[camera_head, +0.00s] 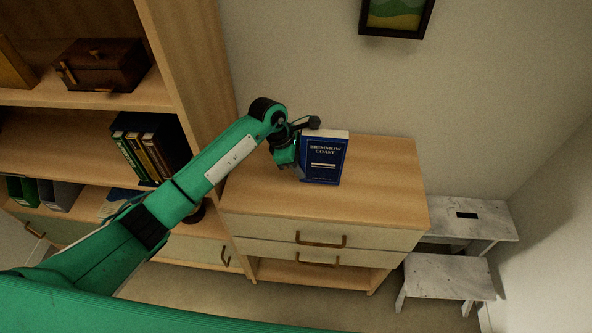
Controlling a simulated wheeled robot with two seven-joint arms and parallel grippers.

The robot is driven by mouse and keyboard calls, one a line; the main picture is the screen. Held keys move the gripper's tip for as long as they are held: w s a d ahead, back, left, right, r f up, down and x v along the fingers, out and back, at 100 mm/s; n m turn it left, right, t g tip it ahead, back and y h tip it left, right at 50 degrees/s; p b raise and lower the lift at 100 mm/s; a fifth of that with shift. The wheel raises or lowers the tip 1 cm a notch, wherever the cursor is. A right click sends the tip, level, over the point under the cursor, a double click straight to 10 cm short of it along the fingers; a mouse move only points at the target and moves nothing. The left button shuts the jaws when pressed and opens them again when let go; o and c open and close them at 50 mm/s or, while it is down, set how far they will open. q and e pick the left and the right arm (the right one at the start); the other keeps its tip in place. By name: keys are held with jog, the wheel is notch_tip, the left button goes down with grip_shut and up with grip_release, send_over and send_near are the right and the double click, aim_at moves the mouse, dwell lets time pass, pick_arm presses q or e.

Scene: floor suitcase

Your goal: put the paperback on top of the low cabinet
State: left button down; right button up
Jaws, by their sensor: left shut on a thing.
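The paperback (323,160) is dark blue with white lettering on its cover and stands upright at the low cabinet's top. The low cabinet (385,195) is light wood with pale drawer fronts and brass handles. My left gripper (303,150) is shut on the paperback at its left edge; the fingertips are partly hidden by the book. The book's lower edge is over the cabinet top; I cannot tell whether it touches. My right gripper is not in view.
A tall wooden shelf (205,75) with a wooden box (102,65) and several books stands left of the cabinet. A marble-look step stool (448,277) is at the right. A framed picture (396,14) hangs above. The cabinet top is otherwise clear.

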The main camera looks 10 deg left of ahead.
pick_arm(q)
notch_tip(320, 180, down, 3)
jog(key=shift+r+b, duration=0.1)
jog(key=shift+b, duration=0.25)
jog(key=shift+w+a, duration=0.15)
jog(key=shift+w, duration=0.05)
jog(key=shift+s, duration=0.15)
jog(key=c, duration=1.1)
grip_release()
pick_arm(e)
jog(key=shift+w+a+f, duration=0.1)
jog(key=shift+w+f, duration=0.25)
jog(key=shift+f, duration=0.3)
